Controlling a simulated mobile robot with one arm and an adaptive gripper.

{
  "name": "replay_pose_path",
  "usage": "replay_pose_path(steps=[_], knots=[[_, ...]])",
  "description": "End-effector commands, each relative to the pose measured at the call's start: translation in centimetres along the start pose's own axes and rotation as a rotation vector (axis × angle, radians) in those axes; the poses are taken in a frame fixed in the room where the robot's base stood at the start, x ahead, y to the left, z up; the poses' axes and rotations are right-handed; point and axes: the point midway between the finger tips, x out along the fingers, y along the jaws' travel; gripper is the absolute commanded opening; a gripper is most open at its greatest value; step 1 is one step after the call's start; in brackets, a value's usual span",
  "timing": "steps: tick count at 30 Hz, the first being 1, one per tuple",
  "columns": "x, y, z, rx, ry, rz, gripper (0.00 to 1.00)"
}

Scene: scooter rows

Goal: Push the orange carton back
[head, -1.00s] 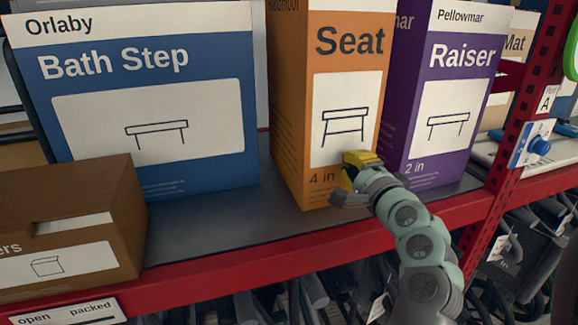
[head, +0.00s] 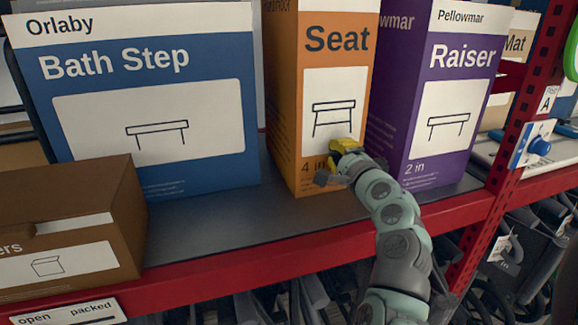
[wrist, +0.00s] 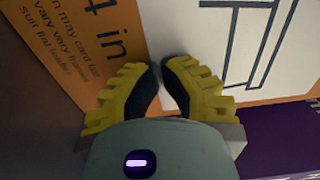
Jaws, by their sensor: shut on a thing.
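The orange carton (head: 285,110), marked "Seat", stands upright on the grey shelf between a blue carton and a purple one. Its white label panel (head: 335,95) faces me. My gripper (head: 343,147) is at the lower right of its front face, by the "4 in" text. In the wrist view, the yellow-and-black fingers (wrist: 160,78) are close together with their tips at the carton's front (wrist: 75,50), shut on it. Whether a fold or edge lies between the tips is hidden.
The blue "Bath Step" carton (head: 150,105) stands left and the purple "Raiser" carton (head: 440,100) close on the right. A brown box (head: 70,220) sits front left. Bare shelf (head: 225,215) lies before the orange carton. A red shelf edge (head: 270,245) and red post (head: 505,170) border it.

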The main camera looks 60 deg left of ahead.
Motion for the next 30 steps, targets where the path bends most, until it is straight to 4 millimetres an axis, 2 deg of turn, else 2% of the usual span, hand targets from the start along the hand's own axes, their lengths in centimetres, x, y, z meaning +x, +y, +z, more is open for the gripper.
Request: replay_pose_path(steps=[3, 15, 30], knots=[[1.9, 0.0, -0.1, 0.0, 0.001, -0.002, 0.0], [7.0, 0.1, -0.1, 0.001, 0.0, 0.0, 0.0], [11.8, -0.1, -0.1, 0.001, 0.0, -0.008, 0.0]])
